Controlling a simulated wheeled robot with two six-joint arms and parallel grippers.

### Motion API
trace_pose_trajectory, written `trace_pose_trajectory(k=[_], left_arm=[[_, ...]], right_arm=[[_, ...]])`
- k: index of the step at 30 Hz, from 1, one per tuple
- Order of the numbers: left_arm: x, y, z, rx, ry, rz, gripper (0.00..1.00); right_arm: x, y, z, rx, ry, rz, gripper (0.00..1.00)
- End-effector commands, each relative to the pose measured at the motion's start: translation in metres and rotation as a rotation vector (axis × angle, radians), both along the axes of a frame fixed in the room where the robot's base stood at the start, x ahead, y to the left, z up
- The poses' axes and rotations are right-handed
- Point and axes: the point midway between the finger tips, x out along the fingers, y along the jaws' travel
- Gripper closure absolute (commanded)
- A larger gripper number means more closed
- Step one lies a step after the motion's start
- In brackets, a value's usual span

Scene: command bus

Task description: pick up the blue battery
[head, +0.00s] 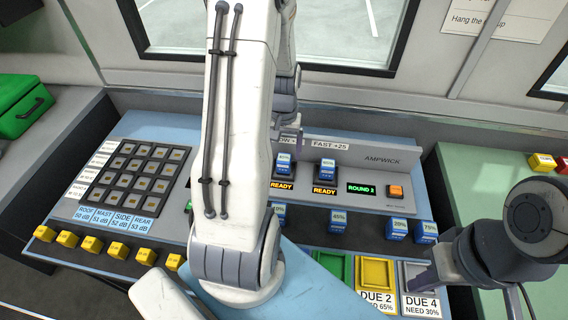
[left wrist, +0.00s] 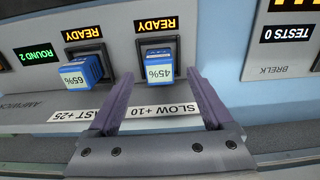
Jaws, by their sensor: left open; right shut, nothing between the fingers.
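Several blue batteries show. One marked 45% (left wrist: 160,71) sits in the SLOW +10 charger slot; it also shows in the head view (head: 284,163). A second, marked 65% (left wrist: 80,74), sits in the FAST +25 slot beside it, also in the head view (head: 327,169). More blue batteries (head: 397,229) stand in a row lower on the console. My left gripper (left wrist: 160,80) is open, its fingers to either side of the 45% battery; contact cannot be told. In the head view my left arm hides much of the gripper. My right gripper (head: 432,281) is shut and empty at the lower right.
Green, yellow (head: 375,273) and grey trays stand at the console's front, the last two labelled DUE 2 and DUE 4. A keypad (head: 139,178) and yellow blocks (head: 91,244) are on the left. A green counter (head: 487,185) is on the right.

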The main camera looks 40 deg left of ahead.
Motion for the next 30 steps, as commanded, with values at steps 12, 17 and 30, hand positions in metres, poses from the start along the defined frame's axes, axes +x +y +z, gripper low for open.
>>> trace_pose_trajectory(k=[12, 17, 30], left_arm=[[0.002, 0.001, -0.043, -0.001, 0.001, 0.0, 0.15], [0.003, 0.001, -0.043, 0.0, 0.0, 0.0, 0.15], [0.003, 0.001, -0.043, 0.0, 0.0, 0.0, 1.0]], right_arm=[[0.0, 0.0, 0.005, 0.0, 0.0, 0.0, 1.0], [0.0, 0.0, 0.005, 0.0, 0.0, 0.0, 1.0], [0.0, 0.0, 0.005, 0.0, 0.0, 0.0, 1.0]])
